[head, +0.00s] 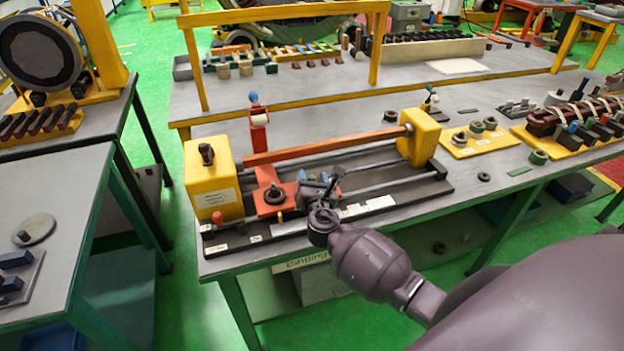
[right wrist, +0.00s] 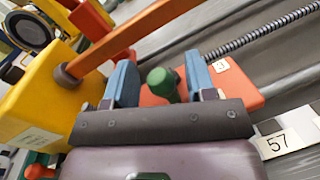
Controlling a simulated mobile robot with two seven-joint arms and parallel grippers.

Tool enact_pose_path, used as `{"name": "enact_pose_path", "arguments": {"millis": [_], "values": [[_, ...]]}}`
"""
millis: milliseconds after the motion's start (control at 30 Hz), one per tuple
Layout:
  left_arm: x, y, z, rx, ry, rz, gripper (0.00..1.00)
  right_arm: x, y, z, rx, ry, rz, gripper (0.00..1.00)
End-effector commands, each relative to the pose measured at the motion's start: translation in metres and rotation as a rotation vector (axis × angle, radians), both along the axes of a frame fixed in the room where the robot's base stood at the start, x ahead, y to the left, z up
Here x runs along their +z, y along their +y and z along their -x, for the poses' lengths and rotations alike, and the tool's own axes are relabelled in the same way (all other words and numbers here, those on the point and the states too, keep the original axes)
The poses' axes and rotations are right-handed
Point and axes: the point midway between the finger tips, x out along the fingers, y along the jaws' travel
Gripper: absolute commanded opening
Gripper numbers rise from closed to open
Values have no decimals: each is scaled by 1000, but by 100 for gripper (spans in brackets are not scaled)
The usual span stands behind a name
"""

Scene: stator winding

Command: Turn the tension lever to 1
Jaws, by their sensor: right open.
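The winding machine stands on the grey bench, with an orange-red carriage (head: 268,196) on its rails. A small green knob (right wrist: 160,80), apparently the tension lever's end, stands on the orange carriage plate (right wrist: 238,85) in the right wrist view. A small white label (right wrist: 220,66) on the plate carries one digit that I cannot read surely. My right gripper (head: 321,182) is over the carriage's right side. It is open, with one blue finger on each side of the green knob; I cannot tell whether either touches it. The lever's lower part is hidden. My left gripper is not in view.
An orange bar (head: 325,145) spans between the yellow headstock (head: 211,180) and the yellow tailstock (head: 420,138), above the carriage. A label reading 57 (right wrist: 277,143) lies along the front scale.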

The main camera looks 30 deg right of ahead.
Motion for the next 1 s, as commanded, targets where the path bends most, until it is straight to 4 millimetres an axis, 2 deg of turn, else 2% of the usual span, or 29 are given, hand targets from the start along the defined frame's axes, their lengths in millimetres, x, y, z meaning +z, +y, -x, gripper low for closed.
{"name": "enact_pose_path", "arguments": {"millis": [133, 267, 700, 1000], "values": [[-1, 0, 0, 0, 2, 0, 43, 0, 0, 2, 0, 0, 0, 50], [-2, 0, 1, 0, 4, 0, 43, -1, 5, 12, 0, 1, 0, 50], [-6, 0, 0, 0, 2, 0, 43, -1, 34, 80, -1, 0, -2, 50], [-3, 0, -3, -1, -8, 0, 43, 0, 43, 99, 0, 0, 0, 50]]}}
